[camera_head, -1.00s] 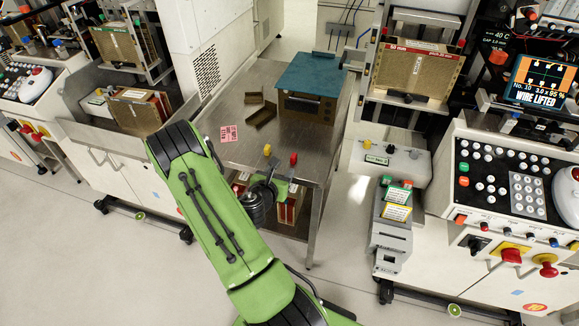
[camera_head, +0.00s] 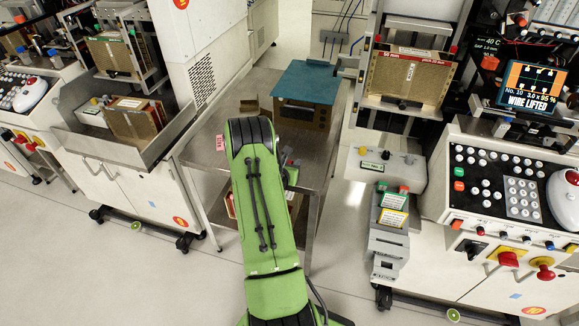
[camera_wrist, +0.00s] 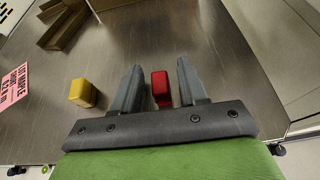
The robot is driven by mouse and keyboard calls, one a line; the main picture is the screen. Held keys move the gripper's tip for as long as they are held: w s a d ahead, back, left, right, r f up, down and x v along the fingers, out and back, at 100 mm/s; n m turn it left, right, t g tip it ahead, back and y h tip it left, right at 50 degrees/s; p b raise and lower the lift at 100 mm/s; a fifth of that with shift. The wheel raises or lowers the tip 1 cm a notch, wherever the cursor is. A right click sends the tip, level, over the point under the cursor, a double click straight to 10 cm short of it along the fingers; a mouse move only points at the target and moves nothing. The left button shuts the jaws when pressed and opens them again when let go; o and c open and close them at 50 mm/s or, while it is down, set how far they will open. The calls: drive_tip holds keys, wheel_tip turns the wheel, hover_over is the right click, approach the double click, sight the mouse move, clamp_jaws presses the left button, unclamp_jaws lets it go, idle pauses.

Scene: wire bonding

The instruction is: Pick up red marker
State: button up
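The red marker (camera_wrist: 161,88) shows in the wrist view as a short red block shape on the metal table (camera_wrist: 225,75). My gripper (camera_wrist: 155,82) is open, with one finger on each side of the red marker and a gap visible on both sides. I cannot tell how far above the table the fingertips are. In the head view my green arm hides the red marker and most of the gripper.
A yellow marker (camera_wrist: 82,92) stands left of my left finger. A pink label (camera_wrist: 13,86) lies at the left. Brown open trays (camera_wrist: 62,22) lie toward the back. A teal-topped box (camera_head: 307,82) stands at the table's back right.

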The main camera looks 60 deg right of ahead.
clamp_jaws()
